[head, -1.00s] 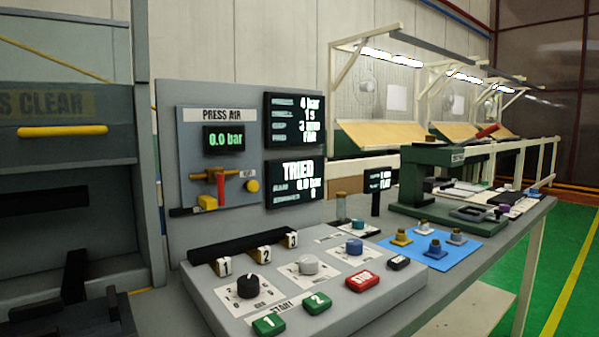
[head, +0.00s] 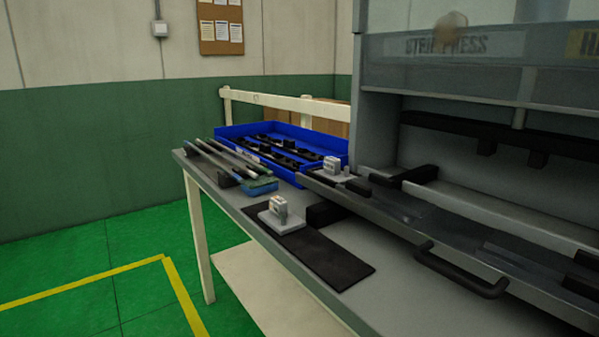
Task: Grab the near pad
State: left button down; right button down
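Two small light-grey block-shaped pieces on flat bases may be pads. The near grey piece (head: 279,212) sits on the bench at the far end of a flat black mat (head: 325,252). The far grey piece (head: 337,170) sits further back, by the far end of the press's dark slide tray (head: 420,222). I cannot tell for sure which thing the task calls the near pad. Neither of my grippers shows in the head view.
A blue bin (head: 336,147) with several black parts stands at the back of the bench. Metal strips (head: 225,156) lie left of it, near a blue-green block (head: 258,186). The slide tray has a black handle (head: 462,272). The strip press (head: 440,75) stands right. Green floor (head: 70,235) is clear.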

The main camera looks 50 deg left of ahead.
aim_at(331, 170)
jog(key=u, duration=1.25)
jog(key=j, duration=0.15)
jog(key=i, duration=0.05)
